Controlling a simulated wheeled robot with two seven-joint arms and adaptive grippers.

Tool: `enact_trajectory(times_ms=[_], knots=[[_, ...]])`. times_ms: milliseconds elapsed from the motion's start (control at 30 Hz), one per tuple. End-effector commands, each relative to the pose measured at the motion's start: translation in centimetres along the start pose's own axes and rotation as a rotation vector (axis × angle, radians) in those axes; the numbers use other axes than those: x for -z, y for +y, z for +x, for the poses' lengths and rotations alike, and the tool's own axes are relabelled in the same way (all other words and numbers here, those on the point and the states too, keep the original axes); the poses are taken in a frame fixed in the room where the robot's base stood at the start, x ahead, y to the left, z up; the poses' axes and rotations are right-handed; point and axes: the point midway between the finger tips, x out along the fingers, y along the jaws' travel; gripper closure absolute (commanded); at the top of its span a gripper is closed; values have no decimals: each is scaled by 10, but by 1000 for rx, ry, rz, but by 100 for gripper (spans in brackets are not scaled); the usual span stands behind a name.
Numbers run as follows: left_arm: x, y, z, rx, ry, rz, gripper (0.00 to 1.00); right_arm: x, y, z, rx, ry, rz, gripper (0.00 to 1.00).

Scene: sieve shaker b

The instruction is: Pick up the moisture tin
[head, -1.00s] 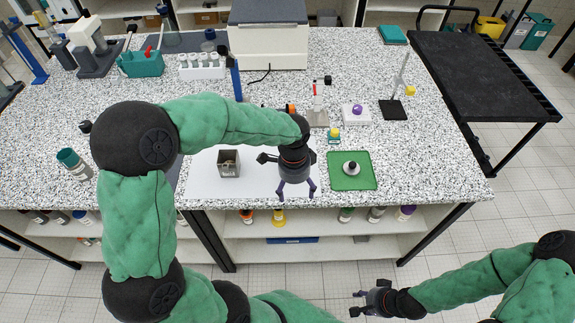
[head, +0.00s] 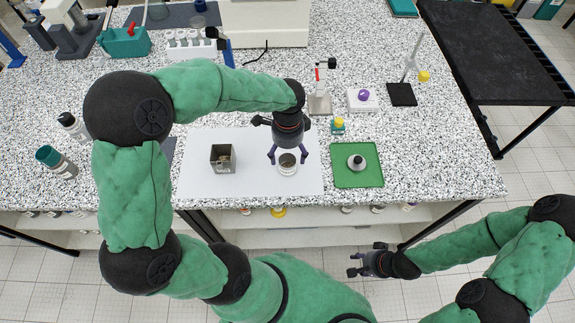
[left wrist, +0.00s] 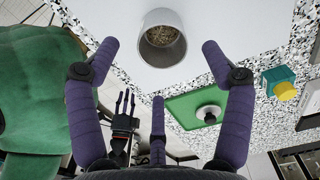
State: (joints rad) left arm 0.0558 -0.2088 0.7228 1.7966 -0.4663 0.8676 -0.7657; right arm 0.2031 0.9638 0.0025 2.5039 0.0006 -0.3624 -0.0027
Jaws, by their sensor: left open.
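The moisture tin (head: 287,168) is a small round metal tin standing on a white mat (head: 200,185). In the left wrist view the tin (left wrist: 158,60) shows brown, straw-like contents through its open top. My left gripper (head: 288,156) is open, with its purple fingers spread, pointing at the tin; in the left wrist view the fingertips (left wrist: 159,46) lie on either side of it with clear gaps. I cannot tell the exact height between them. My right gripper (head: 354,264) is open and empty, in front of the bench edge.
A square grey container (head: 222,166) stands left on the mat. Right of the mat are a green tray (head: 345,179) with a dark-topped item (head: 356,162) and a small yellow-capped bottle (head: 338,126). Stands and a white block (head: 363,104) are behind.

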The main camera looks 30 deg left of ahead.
Motion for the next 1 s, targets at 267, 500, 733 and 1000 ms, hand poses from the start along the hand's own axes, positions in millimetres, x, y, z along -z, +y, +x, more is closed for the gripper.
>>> enact_trajectory(times_ms=[267,500,733,1000], knots=[[0,-1,16,-1,0,-2,19,1,2,5,0,1,-1,60],[-1,-2,50,-2,-1,-1,19,1,5,15,0,1,-1,60],[0,-3,58,0,2,-2,19,1,5,16,0,1,-1,60],[0,-2,57,0,2,-1,67,1,5,15,0,1,-1,60]])
